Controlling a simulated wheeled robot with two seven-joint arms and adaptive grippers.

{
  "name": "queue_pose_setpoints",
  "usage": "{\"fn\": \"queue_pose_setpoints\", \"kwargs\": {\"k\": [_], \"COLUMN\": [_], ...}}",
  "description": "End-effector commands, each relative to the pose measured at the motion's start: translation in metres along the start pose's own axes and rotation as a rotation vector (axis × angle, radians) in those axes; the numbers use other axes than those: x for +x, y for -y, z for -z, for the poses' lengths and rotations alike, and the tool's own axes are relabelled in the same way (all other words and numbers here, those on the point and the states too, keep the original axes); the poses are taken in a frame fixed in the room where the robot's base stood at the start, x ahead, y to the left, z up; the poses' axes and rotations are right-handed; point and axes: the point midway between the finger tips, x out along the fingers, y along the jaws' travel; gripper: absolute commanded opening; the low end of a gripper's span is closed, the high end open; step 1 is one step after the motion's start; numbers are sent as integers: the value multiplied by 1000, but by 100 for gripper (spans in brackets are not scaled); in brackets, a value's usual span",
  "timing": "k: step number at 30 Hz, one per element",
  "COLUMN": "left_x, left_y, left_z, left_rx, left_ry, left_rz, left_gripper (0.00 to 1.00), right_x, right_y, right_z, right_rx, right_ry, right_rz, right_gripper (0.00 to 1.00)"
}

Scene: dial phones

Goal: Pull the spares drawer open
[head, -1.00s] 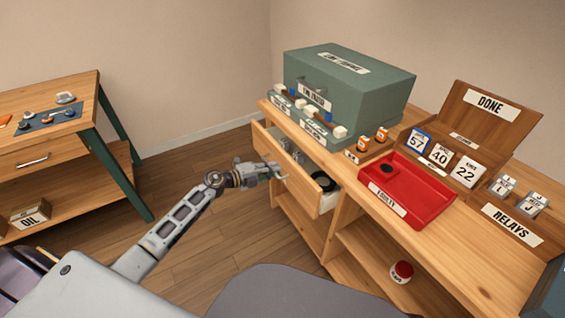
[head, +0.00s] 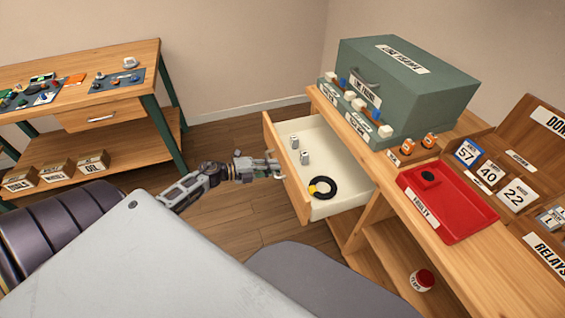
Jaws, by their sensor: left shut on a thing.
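The spares drawer (head: 338,152) stands well out from the wooden bench on the right in the head view. Its white inside shows two small grey cylinders (head: 299,150) and a black ring with a yellow part (head: 322,188). My left gripper (head: 274,166) is at the outer side of the drawer front (head: 288,180), shut on the drawer's handle. The handle itself is mostly hidden by the fingers. My right gripper is not in view.
On the bench stand a green-grey case (head: 405,85), a red tray (head: 450,205) marked faulty and a wooden rack (head: 545,120). A red jar (head: 421,280) sits on the lower shelf. Another table (head: 90,85) stands at the left. Wooden floor (head: 235,210) lies open between them.

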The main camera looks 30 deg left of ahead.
Motion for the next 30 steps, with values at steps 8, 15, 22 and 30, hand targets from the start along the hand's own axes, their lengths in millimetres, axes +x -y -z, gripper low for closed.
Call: {"fn": "queue_pose_setpoints", "kwargs": {"k": [8, 15, 22, 30], "left_x": [-20, -23, -22, -22], "left_y": [-5, -5, -6, -5], "left_z": [0, 0, 0, 0], "left_rx": [0, 0, 0, 0], "left_ry": [-1, -1, -1, -1], "left_rz": [-2, -1, -1, 0], "left_gripper": [0, 0, 15, 33], "right_x": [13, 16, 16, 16], "right_y": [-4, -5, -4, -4], "right_z": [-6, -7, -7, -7], "right_rx": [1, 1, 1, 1], "right_ry": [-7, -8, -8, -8], "right_rz": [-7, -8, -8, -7], "right_gripper": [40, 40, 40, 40]}}
